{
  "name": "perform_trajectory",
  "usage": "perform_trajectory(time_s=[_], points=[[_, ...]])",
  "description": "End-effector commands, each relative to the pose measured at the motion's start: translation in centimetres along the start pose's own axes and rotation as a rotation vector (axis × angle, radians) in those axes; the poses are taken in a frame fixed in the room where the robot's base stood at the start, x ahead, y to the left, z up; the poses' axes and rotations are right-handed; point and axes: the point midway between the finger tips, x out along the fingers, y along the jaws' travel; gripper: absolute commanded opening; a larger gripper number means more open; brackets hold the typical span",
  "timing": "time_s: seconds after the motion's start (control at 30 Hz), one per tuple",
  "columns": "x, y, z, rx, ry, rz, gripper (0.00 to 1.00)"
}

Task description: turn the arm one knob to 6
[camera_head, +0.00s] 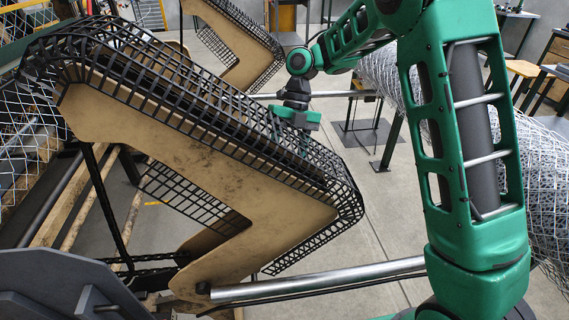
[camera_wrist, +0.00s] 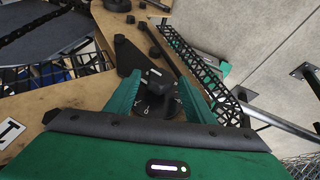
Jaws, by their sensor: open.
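A black knob (camera_wrist: 158,84) with a small white mark on its top shows in the wrist view, on a dark dial plate on a tan panel. A few pale marks show on the plate, too small to read surely. My gripper (camera_wrist: 160,90) is open, with one green finger to the left of the knob and one to the right. I cannot tell whether either finger touches it. In the head view my gripper (camera_head: 296,118) is just beyond the black mesh guard, its fingertips partly hidden. The knob is hidden there.
A black mesh guard (camera_head: 190,95) over a tan bent panel (camera_head: 210,190) stands close to my arm. A steel bar (camera_head: 320,284) crosses the front. Rolls of wire mesh (camera_head: 540,170) lie at the right. Bare floor (camera_head: 385,215) shows between.

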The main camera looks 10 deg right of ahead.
Motion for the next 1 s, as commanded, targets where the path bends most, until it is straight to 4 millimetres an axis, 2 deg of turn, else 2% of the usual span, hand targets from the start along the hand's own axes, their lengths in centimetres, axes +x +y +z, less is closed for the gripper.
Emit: perform_trajectory(time_s=[0.1,0.27,0.67,1.0], points=[[-0.01,-0.01,0.00,0.000,0.000,0.000,0.46],[-0.02,-0.02,0.00,0.000,0.000,0.000,0.08],[-0.01,0.16,-0.02,0.020,0.006,-0.052,0.08],[0.11,0.78,0.10,0.118,0.027,-0.277,0.08]])
